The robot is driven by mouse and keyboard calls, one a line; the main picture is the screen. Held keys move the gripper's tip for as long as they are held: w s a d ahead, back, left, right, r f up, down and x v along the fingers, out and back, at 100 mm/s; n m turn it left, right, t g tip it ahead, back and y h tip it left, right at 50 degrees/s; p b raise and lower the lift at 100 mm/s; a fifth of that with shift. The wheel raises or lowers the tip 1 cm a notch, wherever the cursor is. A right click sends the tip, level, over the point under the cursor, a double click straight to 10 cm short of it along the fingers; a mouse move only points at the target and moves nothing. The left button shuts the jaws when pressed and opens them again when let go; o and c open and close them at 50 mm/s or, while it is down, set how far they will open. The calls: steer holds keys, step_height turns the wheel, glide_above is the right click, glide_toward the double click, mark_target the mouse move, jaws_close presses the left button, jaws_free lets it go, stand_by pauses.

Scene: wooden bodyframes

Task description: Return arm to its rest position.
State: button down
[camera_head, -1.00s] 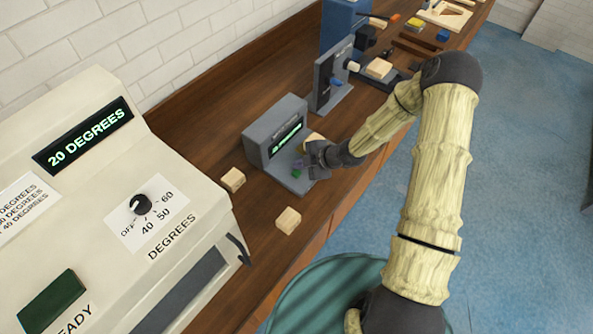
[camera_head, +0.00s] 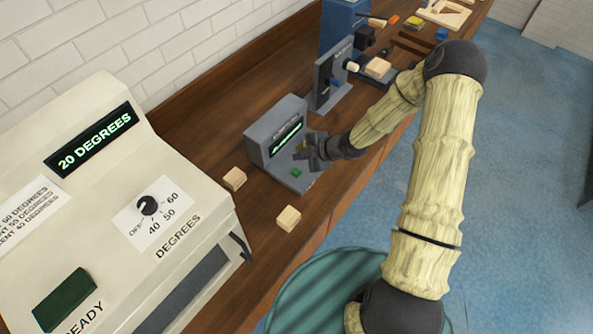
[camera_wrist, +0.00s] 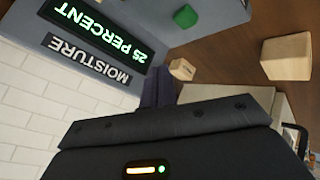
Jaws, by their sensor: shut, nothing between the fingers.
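My gripper (camera_head: 305,150) is shut and empty. In the head view it hangs at the end of my arm, just in front of a grey moisture meter (camera_head: 262,139) on the bench. In the wrist view its dark fingers (camera_wrist: 158,88) point up the picture, close together. The meter's lit screen reads 25 percent in the wrist view (camera_wrist: 100,28), upside down. A green button (camera_head: 296,173) on the meter's base shows clear of the gripper; it also shows in the wrist view (camera_wrist: 186,16).
Two pale wooden blocks (camera_head: 288,218) and (camera_head: 234,179) lie on the wooden bench (camera_head: 262,240). A large cream machine (camera_head: 120,200) reading 20 degrees stands at the left. A grey upright device (camera_head: 328,85) stands beyond the meter. Blue floor (camera_head: 520,200) is open at the right.

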steer(key=shift+d, duration=0.1)
stand_by(0.3)
steer(key=s+d+r+m+h+b, duration=0.2)
steer(key=s+d+r+m+h, duration=0.15)
steer(key=d+m, duration=0.2)
steer(key=s+d+r+m+h+b, duration=0.2)
steer(key=d+r+m+h, duration=0.2)
steer(key=d+m, duration=0.15)
steer(key=s+d+r+m+b, duration=0.1)
steer(key=s+r+m, duration=0.2)
steer(key=s+m, duration=0.2)
steer(key=s+d+r+m+g+b, duration=0.1)
steer(key=s+d+r+m, duration=0.1)
steer(key=s+r+m, duration=0.2)
steer(key=s+m, duration=0.1)
steer(key=s, duration=0.2)
steer(key=shift+s+r+m+h, duration=0.15)
steer(key=shift+s+m+h, duration=0.2)
steer(key=shift+s+m, duration=0.05)
